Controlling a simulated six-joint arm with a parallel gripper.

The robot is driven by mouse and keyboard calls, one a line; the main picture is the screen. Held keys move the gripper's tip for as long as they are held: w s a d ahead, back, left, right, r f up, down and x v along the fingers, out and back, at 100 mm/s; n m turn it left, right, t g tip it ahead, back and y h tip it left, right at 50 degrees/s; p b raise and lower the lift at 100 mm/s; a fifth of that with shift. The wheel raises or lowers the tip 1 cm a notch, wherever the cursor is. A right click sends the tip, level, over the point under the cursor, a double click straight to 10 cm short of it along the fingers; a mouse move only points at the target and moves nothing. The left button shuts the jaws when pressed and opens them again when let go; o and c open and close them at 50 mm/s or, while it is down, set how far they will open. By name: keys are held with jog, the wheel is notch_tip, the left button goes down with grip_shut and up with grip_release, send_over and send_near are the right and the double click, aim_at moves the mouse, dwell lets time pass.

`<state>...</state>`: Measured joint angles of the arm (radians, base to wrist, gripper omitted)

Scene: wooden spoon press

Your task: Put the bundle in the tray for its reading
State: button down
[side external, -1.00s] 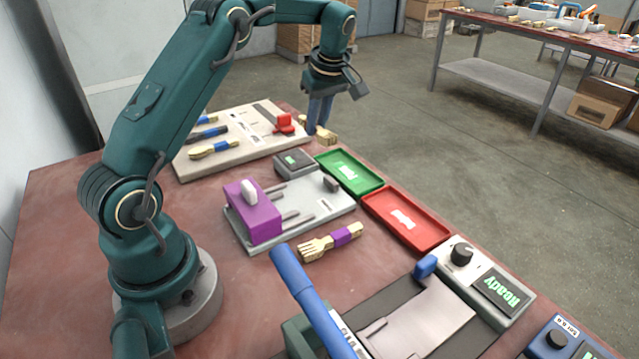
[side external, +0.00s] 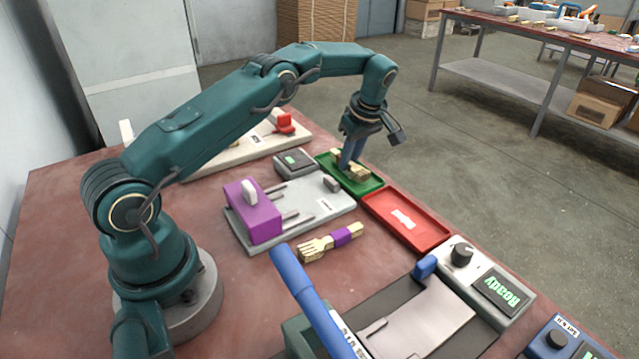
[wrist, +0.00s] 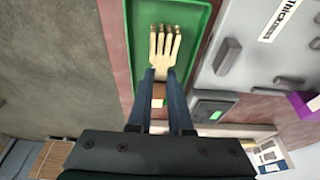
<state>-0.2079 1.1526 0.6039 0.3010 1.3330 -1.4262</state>
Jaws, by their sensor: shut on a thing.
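My gripper (side external: 348,160) is shut on a bundle of pale wooden pieces (side external: 362,175) at the green tray (side external: 374,188). In the wrist view the fingers (wrist: 160,82) clamp the bundle (wrist: 165,46) around its middle, and its splayed ends lie within the outline of the green tray (wrist: 203,48). I cannot tell whether the bundle touches the tray floor. The red tray (side external: 425,236) is empty except for a white label. A small grey box with a green-lit display (side external: 294,160) stands beside the green tray; its text is too small to read.
A grey gauge plate with a purple block (side external: 252,212) stands left of the trays. A purple-banded bundle (side external: 330,242) lies on the table in front of it. A press with a blue lever (side external: 305,290) and a "Ready" display (side external: 500,290) fills the foreground.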

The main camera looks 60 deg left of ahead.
jog(key=shift+f, duration=0.3)
jog(key=shift+f, duration=0.1)
jog(key=c, duration=0.8)
grip_release()
jog(key=shift+c, duration=0.2)
